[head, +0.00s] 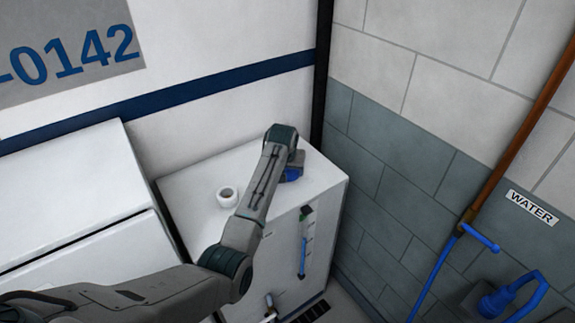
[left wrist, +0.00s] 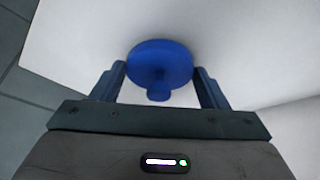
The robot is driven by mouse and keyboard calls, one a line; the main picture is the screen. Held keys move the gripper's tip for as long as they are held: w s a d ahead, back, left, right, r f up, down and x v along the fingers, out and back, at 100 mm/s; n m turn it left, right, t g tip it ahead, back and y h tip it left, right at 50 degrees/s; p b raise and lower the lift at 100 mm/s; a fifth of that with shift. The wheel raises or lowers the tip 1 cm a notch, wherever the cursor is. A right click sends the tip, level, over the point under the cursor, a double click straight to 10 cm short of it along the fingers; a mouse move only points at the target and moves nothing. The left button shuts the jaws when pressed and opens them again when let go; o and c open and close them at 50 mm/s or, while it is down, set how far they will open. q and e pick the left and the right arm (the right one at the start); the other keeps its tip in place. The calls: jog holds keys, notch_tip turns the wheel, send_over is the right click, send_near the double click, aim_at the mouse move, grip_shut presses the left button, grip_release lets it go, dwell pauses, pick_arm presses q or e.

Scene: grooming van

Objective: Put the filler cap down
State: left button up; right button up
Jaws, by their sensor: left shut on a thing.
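The blue filler cap (head: 292,175) is at the end of my left arm, over the back right part of the white tank's top (head: 195,185). My left gripper (head: 294,167) is shut on it and partly covers it in the head view. In the left wrist view the cap (left wrist: 160,62) is a round blue disc with a small knob, between the two fingers (left wrist: 160,72). A white surface lies close behind it; I cannot tell whether they touch. The round white open neck (head: 228,196) stands on the tank top, left of my forearm. My right gripper is not in view.
A level gauge (head: 304,242) with a blue column is on the tank's front. White cabinets (head: 70,190) stand to the left. A tiled wall (head: 400,140) is to the right, with a copper pipe (head: 530,125), a blue tap (head: 480,237) and a WATER sign (head: 531,207).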

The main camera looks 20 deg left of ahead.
pick_arm(q)
jog(key=shift+f, duration=0.15)
jog(key=o, duration=1)
jog(key=shift+f, duration=0.15)
jog(key=shift+c, duration=0.2)
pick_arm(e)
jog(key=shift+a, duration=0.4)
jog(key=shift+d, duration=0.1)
pick_arm(q)
jog(key=shift+s+r, duration=0.1)
jog(key=shift+r, duration=0.2)
jog(key=b+v, duration=0.4)
jog(key=v, duration=0.7)
jog(key=shift+r, duration=0.35)
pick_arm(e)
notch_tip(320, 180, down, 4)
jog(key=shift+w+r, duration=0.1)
